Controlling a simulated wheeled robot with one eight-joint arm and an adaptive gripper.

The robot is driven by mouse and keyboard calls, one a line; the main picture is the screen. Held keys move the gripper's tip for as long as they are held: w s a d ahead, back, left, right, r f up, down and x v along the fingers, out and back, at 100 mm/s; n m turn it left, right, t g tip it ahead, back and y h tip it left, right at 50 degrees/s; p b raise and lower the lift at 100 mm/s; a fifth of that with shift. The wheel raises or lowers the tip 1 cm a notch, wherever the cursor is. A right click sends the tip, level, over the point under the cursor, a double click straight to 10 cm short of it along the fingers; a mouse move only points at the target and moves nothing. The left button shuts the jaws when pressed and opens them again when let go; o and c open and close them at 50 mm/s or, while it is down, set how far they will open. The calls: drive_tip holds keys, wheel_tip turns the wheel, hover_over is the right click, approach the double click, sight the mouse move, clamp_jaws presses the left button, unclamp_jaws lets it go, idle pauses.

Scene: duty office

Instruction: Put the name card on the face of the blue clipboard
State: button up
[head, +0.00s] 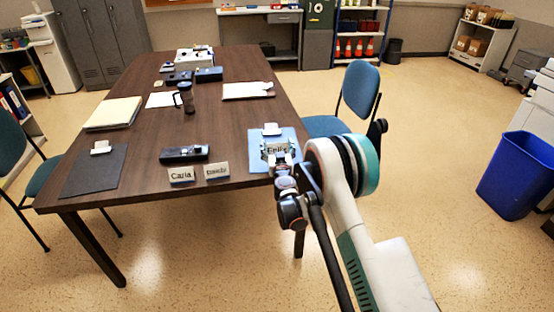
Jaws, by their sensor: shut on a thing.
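The blue clipboard (290,135) lies on the table near its right front corner, with a pale clip at its far edge. A white name card (276,148) with dark lettering, perhaps "Felix", is in front of the clipboard's face in the head view. My gripper (278,157) is shut on this card, at the near side of the clipboard. I cannot tell whether the card touches the clipboard. My gripper and arm hide the clipboard's near part. Two other name cards stand at the table's front edge: one reads "Carla" (181,175), and a smaller-lettered one (217,171) stands beside it.
A black device (184,154) lies behind the standing cards. A dark clipboard (95,170) lies at the left front. A blue chair (357,90) stands at the table's right.

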drive_tip(key=shift+f+b, duration=0.75)
drive_tip(key=shift+f, duration=1.4)
drive_tip(key=shift+f, duration=0.1)
drive_tip(key=o, duration=0.8)
drive_tip(key=shift+c, duration=0.2)
